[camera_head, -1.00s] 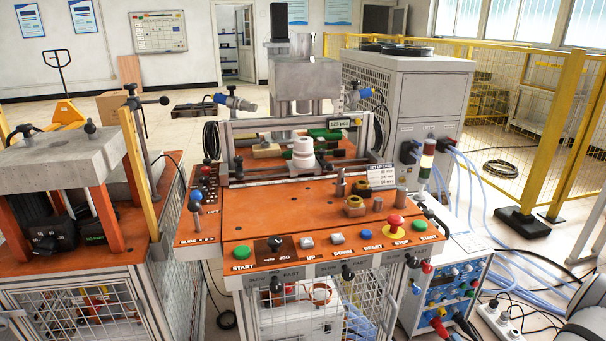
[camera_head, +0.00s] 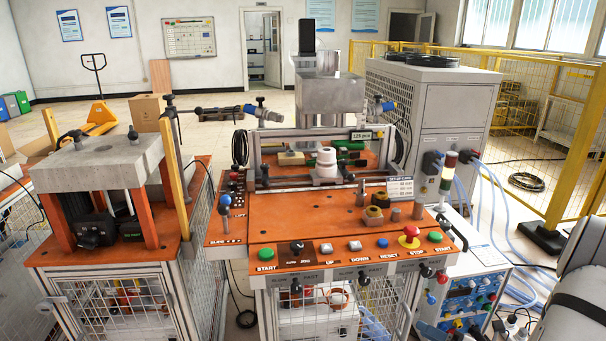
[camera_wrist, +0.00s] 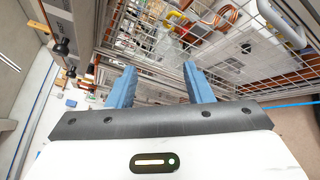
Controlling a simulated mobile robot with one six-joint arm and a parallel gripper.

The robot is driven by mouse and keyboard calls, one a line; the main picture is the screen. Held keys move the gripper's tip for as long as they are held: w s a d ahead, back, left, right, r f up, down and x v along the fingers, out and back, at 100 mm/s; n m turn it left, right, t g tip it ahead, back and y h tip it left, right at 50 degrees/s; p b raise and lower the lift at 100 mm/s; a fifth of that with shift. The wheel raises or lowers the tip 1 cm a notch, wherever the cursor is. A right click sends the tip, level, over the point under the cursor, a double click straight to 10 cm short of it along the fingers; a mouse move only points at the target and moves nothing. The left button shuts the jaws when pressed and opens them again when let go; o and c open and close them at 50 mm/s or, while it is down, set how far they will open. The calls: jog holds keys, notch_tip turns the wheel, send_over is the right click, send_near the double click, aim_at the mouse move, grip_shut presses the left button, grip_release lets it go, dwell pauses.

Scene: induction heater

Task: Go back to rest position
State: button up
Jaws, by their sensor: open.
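My gripper (camera_wrist: 160,88) shows in the wrist view with its two blue fingers spread apart. It is open and nothing is between the fingers. Past the fingers is the wire-mesh lower cabinet of a machine, with copper tubing (camera_wrist: 222,22) inside. In the head view my gripper is out of the picture; only a white and black part of my arm shows at the lower right edge. The induction heater machine (camera_head: 330,215) stands ahead with an orange top and a row of buttons along its front.
A second orange bench with a concrete block (camera_head: 98,163) stands at the left. A grey cabinet (camera_head: 420,110) is behind the machine. A blue-fronted power unit (camera_head: 462,290) with cables sits at the lower right. Yellow fencing (camera_head: 575,150) lines the right side.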

jog(key=s+a+r+n+g+h+p, duration=0.1)
jog(key=s+a+r+n+g+p, duration=0.2)
jog(key=a+r+n+g, duration=0.45)
jog(key=s+a+r+n+g+p, duration=0.2)
jog(key=s+a+r+n+g, duration=0.25)
jog(key=a+r+n, duration=0.65)
jog(key=s+r+n+h+p, duration=0.3)
jog(key=r+n+h, duration=0.1)
jog(key=n, duration=0.6)
jog(key=s+r+n+t+h+p, duration=0.1)
jog(key=r+n+h, duration=0.4)
jog(key=n, duration=0.5)
jog(key=shift+s+r+t+p, duration=0.3)
jog(key=shift+s+r+p, duration=0.55)
jog(key=shift+s, duration=0.3)
jog(key=shift+r+n+h, duration=0.25)
jog(key=shift+n+h, duration=0.15)
jog(key=shift+n, duration=0.15)
jog(key=shift+c, duration=1.1)
